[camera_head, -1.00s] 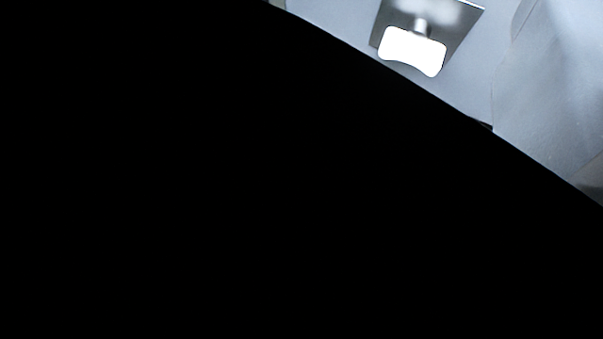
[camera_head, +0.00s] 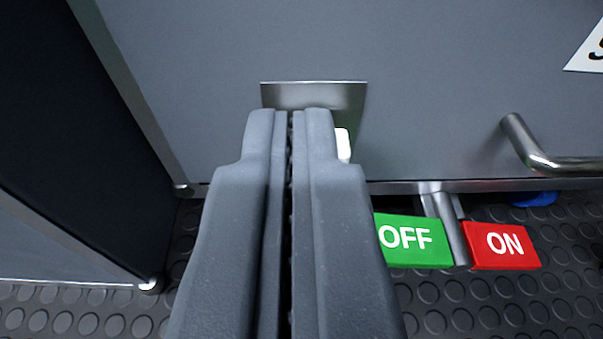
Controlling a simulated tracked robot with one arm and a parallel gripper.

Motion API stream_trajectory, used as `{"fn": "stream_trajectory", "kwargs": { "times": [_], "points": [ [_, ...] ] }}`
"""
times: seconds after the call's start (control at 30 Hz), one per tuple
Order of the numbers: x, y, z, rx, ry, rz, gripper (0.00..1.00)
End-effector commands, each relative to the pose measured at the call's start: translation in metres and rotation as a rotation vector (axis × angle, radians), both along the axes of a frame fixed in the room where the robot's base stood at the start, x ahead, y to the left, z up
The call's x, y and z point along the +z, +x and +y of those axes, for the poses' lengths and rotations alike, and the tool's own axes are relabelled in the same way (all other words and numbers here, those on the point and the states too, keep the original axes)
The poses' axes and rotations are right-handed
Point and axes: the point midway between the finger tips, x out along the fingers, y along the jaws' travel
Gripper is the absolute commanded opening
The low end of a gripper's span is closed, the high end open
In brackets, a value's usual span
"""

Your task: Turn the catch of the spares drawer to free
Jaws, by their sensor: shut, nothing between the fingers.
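The grey drawer front (camera_head: 430,90) fills the upper part of the view. A square metal plate (camera_head: 315,94) is fixed low on it, and a white piece (camera_head: 343,145), likely the catch's knob, shows at the plate's right side. My gripper (camera_head: 290,112) is shut and empty, with its fingertips over the plate. The fingers hide most of the plate and the white piece, so I cannot tell how the catch is turned or whether the fingers touch it.
A curved metal handle (camera_head: 550,162) is on the drawer front at right, below a cut-off white label (camera_head: 590,50). Below are a green OFF sign (camera_head: 412,241) and a red ON sign (camera_head: 502,245) with a grey bar (camera_head: 448,225) between them. The floor (camera_head: 450,310) is studded black rubber.

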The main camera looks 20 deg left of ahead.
Motion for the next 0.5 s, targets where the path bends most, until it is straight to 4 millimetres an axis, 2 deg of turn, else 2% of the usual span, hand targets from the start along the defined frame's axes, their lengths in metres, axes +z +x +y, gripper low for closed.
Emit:
{"fn": "stream_trajectory", "kwargs": {
  "times": [0.1,0.27,0.5],
  "points": [
    [-0.007,0.023,0.009,0.005,-0.001,-0.007,0.00],
    [-0.015,0.049,0.018,0.005,-0.002,-0.006,0.00],
    [-0.045,0.050,0.018,0.003,0.000,-0.002,0.00]
  ]
}}
